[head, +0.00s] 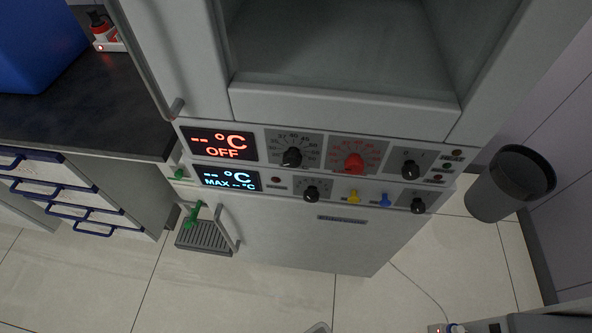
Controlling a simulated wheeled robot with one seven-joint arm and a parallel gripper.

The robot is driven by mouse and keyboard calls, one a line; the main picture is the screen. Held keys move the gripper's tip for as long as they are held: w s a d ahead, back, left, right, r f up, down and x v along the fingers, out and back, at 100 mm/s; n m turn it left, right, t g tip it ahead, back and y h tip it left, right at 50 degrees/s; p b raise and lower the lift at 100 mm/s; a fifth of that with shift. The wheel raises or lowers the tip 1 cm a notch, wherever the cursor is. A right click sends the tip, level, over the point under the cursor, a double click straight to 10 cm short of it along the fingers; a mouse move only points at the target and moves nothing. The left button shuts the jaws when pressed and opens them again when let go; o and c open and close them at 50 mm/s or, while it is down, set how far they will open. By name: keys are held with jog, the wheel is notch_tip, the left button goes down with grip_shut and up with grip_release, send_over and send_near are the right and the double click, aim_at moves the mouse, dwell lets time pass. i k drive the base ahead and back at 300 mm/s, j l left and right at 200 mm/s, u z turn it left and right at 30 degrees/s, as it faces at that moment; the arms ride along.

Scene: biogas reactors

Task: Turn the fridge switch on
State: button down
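The appliance has two control strips, with a pale lower door (290,240) under them. The upper strip has a red-lit display (222,145) reading "-- °C OFF", a black dial (292,157), a red dial (353,163) and a black knob (410,170). The lower strip has a blue-lit display (228,180) reading "-- °C MAX -- °C", a black knob (311,193), a yellow key-like piece (353,196), a blue one (385,200) and another black knob (418,205). I cannot read which knob is labelled as the fridge switch. My gripper is not clearly in view.
A dark bench (90,120) with blue-handled drawers stands at the left, a blue box (35,40) on it. A dark bin (510,182) stands at the right. A vertical handle (145,65) sticks out at the upper left. The tiled floor in front is mostly clear.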

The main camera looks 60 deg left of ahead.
aim_at(417, 206)
jog(key=u, duration=0.4)
jog(key=j+u, duration=0.1)
jog(key=u, duration=0.7)
jog(key=i+j+u, duration=0.1)
jog(key=u, duration=0.3)
jog(key=i+l+z, duration=0.25)
jog(key=l+z, duration=0.2)
jog(key=k+z, duration=0.25)
jog(key=z, duration=0.15)
jog(key=k+z, duration=0.35)
jog(key=k+l+z, duration=0.1)
jog(key=z, duration=0.3)
jog(key=k, duration=0.1)
